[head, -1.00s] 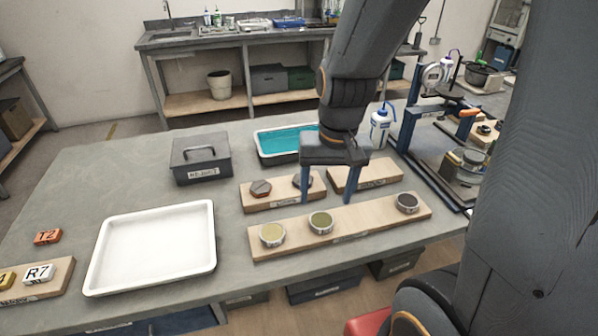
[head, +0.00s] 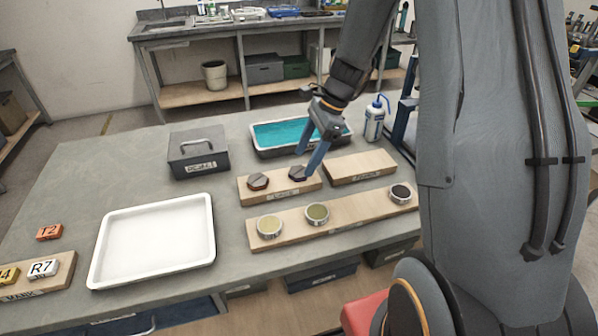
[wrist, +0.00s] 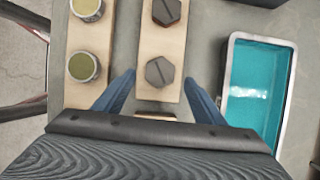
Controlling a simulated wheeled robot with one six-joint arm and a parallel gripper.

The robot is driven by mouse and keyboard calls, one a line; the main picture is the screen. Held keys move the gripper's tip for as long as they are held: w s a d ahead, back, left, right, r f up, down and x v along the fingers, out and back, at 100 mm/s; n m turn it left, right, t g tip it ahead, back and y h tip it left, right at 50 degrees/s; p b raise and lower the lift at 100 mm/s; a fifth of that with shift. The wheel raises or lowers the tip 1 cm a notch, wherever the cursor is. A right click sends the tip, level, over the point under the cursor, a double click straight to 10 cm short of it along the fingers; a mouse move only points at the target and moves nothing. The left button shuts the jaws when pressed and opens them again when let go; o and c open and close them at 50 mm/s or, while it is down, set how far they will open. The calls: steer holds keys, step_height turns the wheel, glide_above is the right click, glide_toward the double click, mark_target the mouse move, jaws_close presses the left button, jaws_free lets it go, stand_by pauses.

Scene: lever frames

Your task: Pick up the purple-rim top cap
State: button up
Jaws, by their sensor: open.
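Two dark hexagonal slotted caps sit on a small wooden board (head: 246,196). The right cap (head: 297,174) looks faintly purplish, but I cannot clearly make out a rim colour on it or on the left cap (head: 258,182). My gripper (head: 303,164) is open and empty, tilted, with its blue fingers close to the right cap. In the wrist view, the nearer cap (wrist: 159,72) appears between the open fingertips (wrist: 160,77), and the other cap (wrist: 165,11) lies beyond. I cannot tell how high the fingertips are above it.
A longer board (head: 345,223) with several round cups lies in front. A teal-filled tray (head: 262,150) is behind, with a wash bottle (head: 374,121) beside it. A bare board (head: 362,168) is to the right. A dark lidded box (head: 199,158) and an empty white tray (head: 160,240) are left.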

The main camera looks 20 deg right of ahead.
mark_target(299, 171)
steer(key=shift+p+x, duration=0.5)
steer(key=shift+x, duration=1.3)
steer(key=shift+c, duration=0.4)
steer(key=c, duration=1.3)
steer(key=shift+r, duration=0.1)
